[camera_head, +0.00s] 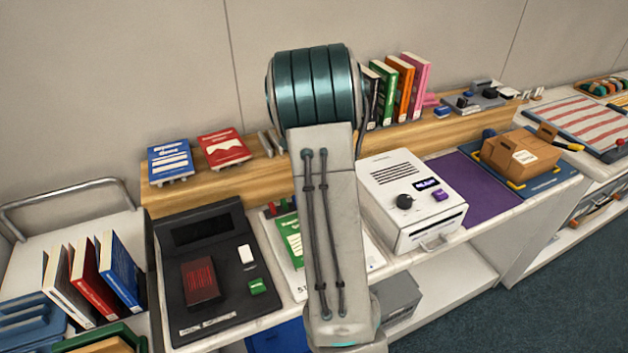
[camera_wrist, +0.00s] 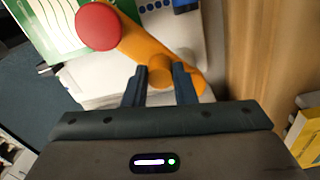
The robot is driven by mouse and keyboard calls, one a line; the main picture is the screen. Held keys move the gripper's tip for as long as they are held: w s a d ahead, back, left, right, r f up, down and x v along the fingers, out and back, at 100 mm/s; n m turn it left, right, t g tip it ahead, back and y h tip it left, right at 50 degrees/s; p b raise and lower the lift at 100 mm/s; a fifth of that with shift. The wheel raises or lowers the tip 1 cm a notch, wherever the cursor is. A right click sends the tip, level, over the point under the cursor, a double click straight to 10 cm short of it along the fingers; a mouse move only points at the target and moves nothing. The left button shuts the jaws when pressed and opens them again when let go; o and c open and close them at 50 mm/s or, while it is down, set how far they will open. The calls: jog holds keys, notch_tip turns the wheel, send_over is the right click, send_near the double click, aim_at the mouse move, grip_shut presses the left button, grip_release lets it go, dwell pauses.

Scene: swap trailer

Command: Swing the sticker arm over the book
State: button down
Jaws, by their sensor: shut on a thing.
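The sticker arm (camera_wrist: 135,42) is an orange bar with a round red head (camera_wrist: 98,26) at one end and an upright orange knob (camera_wrist: 160,70) near the other. My gripper (camera_wrist: 160,78) is shut on this knob, one dark finger on each side. The green book (camera_wrist: 50,25) lies at the upper left of the wrist view, and the red head overlaps its right edge in the picture; the height between them cannot be told. In the head view the green book (camera_head: 288,243) is partly hidden behind my own arm, which also hides my gripper and the sticker arm.
A black desk unit (camera_head: 212,310) stands left of the book and a white machine (camera_head: 415,188) with a knob stands right. A wooden shelf (camera_head: 270,178) with books runs behind. A cart with upright books (camera_head: 120,270) is at far left; a cardboard box (camera_head: 520,150) is at right.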

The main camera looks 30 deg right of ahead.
jog(key=c, duration=1.2)
grip_release()
notch_tip(320, 180, up, 14)
jog(key=shift+b, duration=0.35)
